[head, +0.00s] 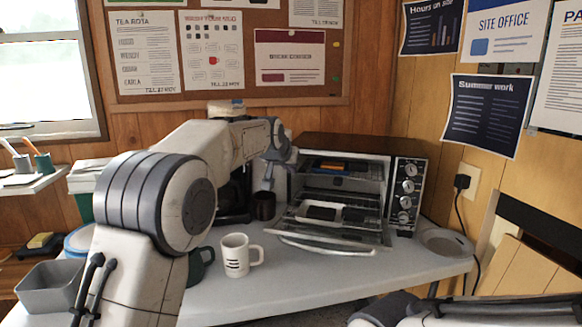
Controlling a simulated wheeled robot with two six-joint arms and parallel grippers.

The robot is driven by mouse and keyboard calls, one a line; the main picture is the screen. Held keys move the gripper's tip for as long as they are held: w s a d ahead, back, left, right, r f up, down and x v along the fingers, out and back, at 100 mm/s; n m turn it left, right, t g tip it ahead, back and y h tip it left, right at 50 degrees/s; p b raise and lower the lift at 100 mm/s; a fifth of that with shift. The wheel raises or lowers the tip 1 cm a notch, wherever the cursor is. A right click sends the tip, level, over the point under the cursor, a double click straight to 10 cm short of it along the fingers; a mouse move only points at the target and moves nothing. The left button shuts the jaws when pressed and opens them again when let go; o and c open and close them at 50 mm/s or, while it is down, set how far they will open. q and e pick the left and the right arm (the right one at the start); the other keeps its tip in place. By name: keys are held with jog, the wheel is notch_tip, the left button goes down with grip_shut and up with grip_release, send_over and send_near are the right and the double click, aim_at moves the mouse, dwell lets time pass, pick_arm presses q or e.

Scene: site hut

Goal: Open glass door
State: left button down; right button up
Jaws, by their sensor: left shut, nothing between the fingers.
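A toaster oven (408,165) stands on the counter with its control knobs on the right side. Its glass door (335,237) hangs down at the front, swung wide open, with the handle bar low over the counter. The racks inside show, with a white tray holding a dark item (322,212) and an orange and blue item higher up. My left gripper (292,162) is by the oven's upper left front corner, above the door and apart from it. It is shut and empty. My right gripper is out of view.
A white mug (238,256), a green mug (202,263) and a dark mug (263,205) stand left of the oven, near a coffee maker partly hidden by my left arm. A grey round dish (446,243) lies right of the oven. The counter's front right is clear.

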pick_arm(q)
jog(key=v, duration=1)
jog(key=s+d+f+m+g, duration=0.1)
jog(key=s+d+f+g, duration=0.1)
jog(key=s+d+f, duration=0.3)
jog(key=s+f+m+g+h, duration=0.1)
jog(key=s+f, duration=0.2)
jog(key=s, duration=0.5)
jog(key=s+d+f+g, duration=0.2)
jog(key=s+d+f, duration=0.15)
jog(key=s, duration=0.25)
jog(key=s+a+f+m+g+y, duration=0.15)
jog(key=s+f, duration=0.25)
jog(key=s, duration=0.4)
jog(key=s+a+f+m+g, duration=0.1)
jog(key=s+a+f+g, duration=0.1)
jog(key=s+f, duration=0.45)
jog(key=s+a+f+m+g+y, duration=0.1)
jog(key=s+f+g, duration=0.15)
jog(key=s, duration=0.75)
notch_tip(320, 180, up, 22)
jog(key=p, duration=2.3)
jog(key=shift+a+r, duration=0.15)
jog(key=shift+r, duration=0.05)
jog(key=shift+n+h, duration=0.25)
